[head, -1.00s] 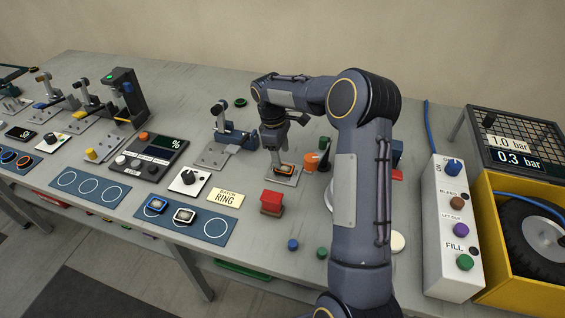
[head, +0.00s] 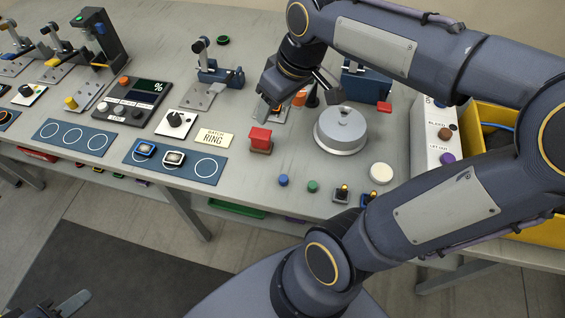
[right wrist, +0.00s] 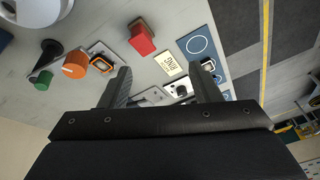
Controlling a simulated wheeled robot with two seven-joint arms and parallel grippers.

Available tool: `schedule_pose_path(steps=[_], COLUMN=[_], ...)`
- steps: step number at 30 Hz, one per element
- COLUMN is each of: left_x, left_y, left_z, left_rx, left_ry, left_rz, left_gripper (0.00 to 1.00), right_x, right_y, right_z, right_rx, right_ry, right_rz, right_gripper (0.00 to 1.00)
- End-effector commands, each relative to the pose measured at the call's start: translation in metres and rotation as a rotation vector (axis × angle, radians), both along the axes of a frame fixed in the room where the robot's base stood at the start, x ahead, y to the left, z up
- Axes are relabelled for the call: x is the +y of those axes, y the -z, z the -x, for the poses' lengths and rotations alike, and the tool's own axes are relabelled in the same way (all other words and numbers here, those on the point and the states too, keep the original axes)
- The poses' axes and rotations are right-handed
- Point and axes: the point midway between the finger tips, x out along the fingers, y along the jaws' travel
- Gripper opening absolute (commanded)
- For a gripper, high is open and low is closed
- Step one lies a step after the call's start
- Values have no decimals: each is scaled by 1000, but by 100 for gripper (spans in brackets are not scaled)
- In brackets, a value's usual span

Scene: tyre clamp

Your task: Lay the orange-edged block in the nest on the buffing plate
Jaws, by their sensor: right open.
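The orange-edged block (right wrist: 101,63) is dark with an orange rim and lies on a small pale plate (right wrist: 93,47), beside an orange knob (right wrist: 75,65). I cannot tell how fully it sits in the nest. In the head view the gripper largely hides the block and plate. My right gripper (right wrist: 160,87) is open and empty, with its fingers apart from the block. In the head view, the right gripper (head: 264,108) is above the bench, near the red block. My left gripper (head: 67,305) shows at the bottom left corner, its jaws unclear.
A red block (head: 260,139) stands close in front of my right gripper. A blue mat (head: 206,168) holds blue-edged and pale-edged blocks beside a yellow card (head: 216,138). A round metal pot (head: 341,132) stands to the right. A clamp stand (head: 213,72) is behind.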

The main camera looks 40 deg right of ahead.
Motion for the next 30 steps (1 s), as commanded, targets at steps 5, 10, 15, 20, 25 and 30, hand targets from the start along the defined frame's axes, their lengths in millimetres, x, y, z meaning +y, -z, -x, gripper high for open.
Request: schedule_pose_path(steps=[5, 10, 15, 20, 25, 30], left_x=[0, 0, 0, 0, 0, 0], left_y=[0, 0, 0, 0, 0, 0], left_z=[0, 0, 0, 0, 0, 0], left_rx=[0, 0, 0, 0, 0, 0], left_ry=[0, 0, 0, 0, 0, 0], left_rz=[0, 0, 0, 0, 0, 0], left_gripper=[36, 36, 36, 36, 36, 36], right_x=[40, 61, 66, 66, 66, 66], right_y=[23, 43, 48, 48, 48, 48], right_z=[71, 99, 105, 104, 104, 104], right_rx=[-100, -136, -142, -141, -141, -141], right_ry=[183, 278, 301, 299, 298, 299], right_rz=[-171, -275, -299, -297, -296, -295], right_gripper=[57, 57, 57, 57, 57, 57])
